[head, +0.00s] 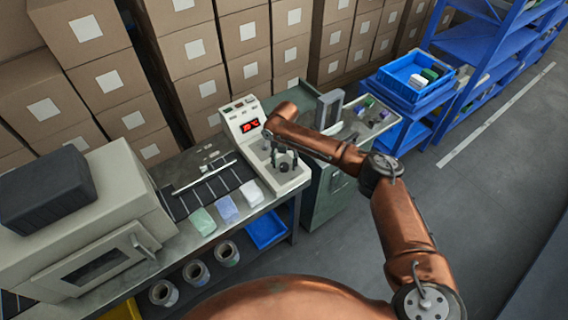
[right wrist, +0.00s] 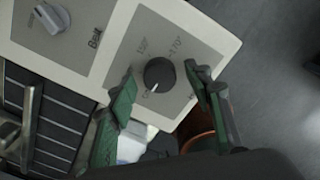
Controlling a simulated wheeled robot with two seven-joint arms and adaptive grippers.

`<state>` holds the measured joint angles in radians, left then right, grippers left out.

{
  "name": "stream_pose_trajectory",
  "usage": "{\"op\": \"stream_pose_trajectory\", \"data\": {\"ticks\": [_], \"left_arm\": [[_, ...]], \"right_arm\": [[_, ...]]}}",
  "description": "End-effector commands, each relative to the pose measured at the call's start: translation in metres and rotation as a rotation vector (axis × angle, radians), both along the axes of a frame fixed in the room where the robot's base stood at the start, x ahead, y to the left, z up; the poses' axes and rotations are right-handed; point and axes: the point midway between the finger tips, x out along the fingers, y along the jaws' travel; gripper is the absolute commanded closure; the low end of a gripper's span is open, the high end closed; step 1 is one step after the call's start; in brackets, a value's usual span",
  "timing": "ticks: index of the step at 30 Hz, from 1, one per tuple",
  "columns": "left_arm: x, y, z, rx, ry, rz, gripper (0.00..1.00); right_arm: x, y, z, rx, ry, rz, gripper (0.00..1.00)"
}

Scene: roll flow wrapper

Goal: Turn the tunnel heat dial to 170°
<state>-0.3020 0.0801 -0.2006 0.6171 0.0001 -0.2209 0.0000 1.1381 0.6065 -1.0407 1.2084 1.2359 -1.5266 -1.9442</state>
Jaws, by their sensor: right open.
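The tunnel heat dial (right wrist: 159,73) is a round black knob on a grey plate of the control panel (right wrist: 222,42). Its white pointer mark faces the bottom of the picture, slightly left, away from the printed 170° mark at its upper right. My right gripper (right wrist: 158,94) is open in the right wrist view, one green-padded finger on each side of the dial, with visible gaps. In the head view my right gripper (head: 284,160) is over the white control panel (head: 287,179), largely hiding the dial. My left gripper is out of view.
A grey knob labelled Belt (right wrist: 50,17) sits beside the dial's plate. Stacked boxes stand behind; open floor lies right.

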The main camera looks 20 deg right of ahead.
Motion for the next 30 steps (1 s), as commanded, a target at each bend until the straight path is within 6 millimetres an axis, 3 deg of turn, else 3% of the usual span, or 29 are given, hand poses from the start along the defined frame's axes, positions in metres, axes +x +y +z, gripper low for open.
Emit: {"op": "stream_pose_trajectory", "data": {"ticks": [3, 8, 25, 30], "left_arm": [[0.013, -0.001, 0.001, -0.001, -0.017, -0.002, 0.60], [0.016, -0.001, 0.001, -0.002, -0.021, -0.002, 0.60], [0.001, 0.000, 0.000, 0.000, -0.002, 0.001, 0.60], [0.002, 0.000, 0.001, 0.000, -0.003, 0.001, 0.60]], "right_arm": [[0.000, 0.001, -0.001, -0.001, 0.000, 0.001, 0.53], [0.000, 0.001, -0.001, -0.001, 0.000, 0.002, 0.55], [0.000, 0.001, -0.001, -0.001, 0.000, 0.001, 0.94], [0.000, 0.001, -0.001, -0.001, 0.000, -0.004, 0.95]]}}
